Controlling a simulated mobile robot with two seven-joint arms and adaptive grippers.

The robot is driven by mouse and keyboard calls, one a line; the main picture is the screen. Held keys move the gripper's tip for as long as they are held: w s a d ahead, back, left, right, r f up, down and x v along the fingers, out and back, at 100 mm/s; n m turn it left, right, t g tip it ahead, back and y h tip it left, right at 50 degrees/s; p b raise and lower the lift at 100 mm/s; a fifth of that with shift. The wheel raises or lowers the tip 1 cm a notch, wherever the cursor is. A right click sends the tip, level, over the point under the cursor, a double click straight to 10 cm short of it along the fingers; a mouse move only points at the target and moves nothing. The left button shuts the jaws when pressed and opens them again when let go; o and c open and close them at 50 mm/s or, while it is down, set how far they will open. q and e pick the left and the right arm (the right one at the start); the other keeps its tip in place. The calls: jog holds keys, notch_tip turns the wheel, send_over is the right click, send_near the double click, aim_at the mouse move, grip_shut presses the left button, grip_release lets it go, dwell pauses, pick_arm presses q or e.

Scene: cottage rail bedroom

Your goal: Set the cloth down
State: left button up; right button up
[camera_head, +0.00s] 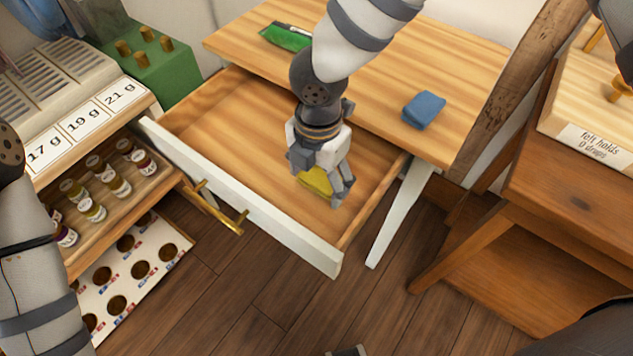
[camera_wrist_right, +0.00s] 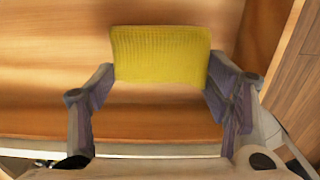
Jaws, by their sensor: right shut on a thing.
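The yellow ribbed cloth (camera_wrist_right: 160,55) is between the fingers of my right gripper (camera_wrist_right: 158,90), which is shut on it. In the head view, the cloth (camera_head: 316,182) shows partly below the right gripper (camera_head: 322,180), the rest hidden by the fingers. The right gripper is over the open, empty wooden drawer (camera_head: 225,120). Whether the cloth touches the drawer floor I cannot tell. My left arm comes in at the left edge of the head view; its gripper is not clearly visible.
A blue block-like cloth (camera_head: 423,109) and a green item (camera_head: 287,37) lie on the desk top (camera_head: 450,60). A shelf of small bottles (camera_head: 95,190) stands at left. A wooden stand (camera_head: 560,180) is at right.

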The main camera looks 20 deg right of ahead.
aim_at(318, 189)
jog(key=shift+w+d+f, duration=0.1)
jog(key=shift+d+f, duration=0.05)
jog(key=shift+f, duration=1.75)
jog(key=o, duration=1)
pick_arm(q)
jog(key=shift+s+f, duration=0.3)
pick_arm(e)
notch_tip(318, 189, up, 12)
jog(key=shift+r+p, duration=0.25)
jog(key=shift+p, duration=0.2)
pick_arm(q)
jog(key=shift+w+r, duration=0.8)
pick_arm(e)
jog(key=shift+f, duration=0.1)
